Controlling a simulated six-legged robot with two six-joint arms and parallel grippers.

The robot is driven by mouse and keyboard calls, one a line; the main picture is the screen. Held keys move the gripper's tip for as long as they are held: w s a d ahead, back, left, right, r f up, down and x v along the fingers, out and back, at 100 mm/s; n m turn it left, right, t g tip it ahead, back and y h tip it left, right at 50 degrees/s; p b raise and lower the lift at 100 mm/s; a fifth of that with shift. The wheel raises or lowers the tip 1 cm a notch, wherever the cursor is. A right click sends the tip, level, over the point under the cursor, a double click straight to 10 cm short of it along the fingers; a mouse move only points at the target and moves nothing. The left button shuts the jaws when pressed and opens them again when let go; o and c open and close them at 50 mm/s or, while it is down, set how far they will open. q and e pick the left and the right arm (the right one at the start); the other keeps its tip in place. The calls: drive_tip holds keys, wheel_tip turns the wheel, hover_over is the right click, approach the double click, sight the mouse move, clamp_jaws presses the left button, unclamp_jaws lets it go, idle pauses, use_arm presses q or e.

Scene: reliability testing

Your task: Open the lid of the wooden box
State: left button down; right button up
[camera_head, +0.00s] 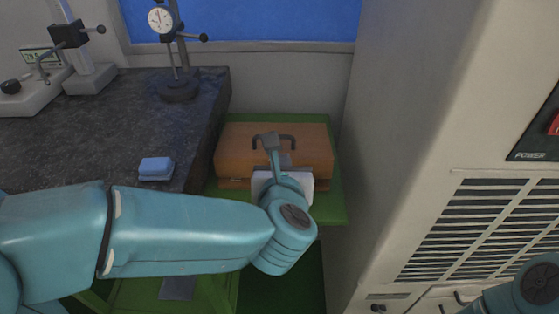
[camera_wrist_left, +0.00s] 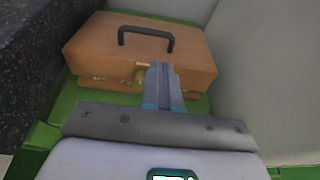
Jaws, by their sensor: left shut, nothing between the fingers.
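The wooden box (camera_head: 230,150) is orange-brown, with a dark handle on its lid, and sits on a green table (camera_head: 333,205). Its lid is shut. The right gripper is not in view; part of my right arm shows at the lower right.
A dark stone slab (camera_head: 110,115) at the left carries a dial gauge stand (camera_head: 178,85), another instrument (camera_head: 88,70) and a blue block (camera_head: 156,168). A large beige cabinet (camera_head: 420,120) with vents stands close at the right. A wall is behind the box.

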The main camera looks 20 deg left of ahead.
use_arm(q)
drive_tip(key=p, duration=0.1)
approach(283, 145)
drive_tip(key=w, duration=0.3)
drive_tip(key=shift+w+a+r, duration=0.2)
drive_tip(key=shift+a+r, duration=0.1)
drive_tip(key=shift+r, duration=0.05)
drive_tip(key=shift+w+a+f, duration=0.15)
drive_tip(key=shift+w+a, duration=0.1)
drive_tip(key=shift+w, duration=0.1)
drive_tip(key=shift+w, duration=0.1)
drive_tip(key=shift+p, duration=0.35)
drive_tip(key=shift+w+r, duration=0.15)
drive_tip(key=shift+r, duration=0.15)
drive_tip(key=shift+r+g+p, duration=0.15)
drive_tip(key=shift+g+p, duration=0.15)
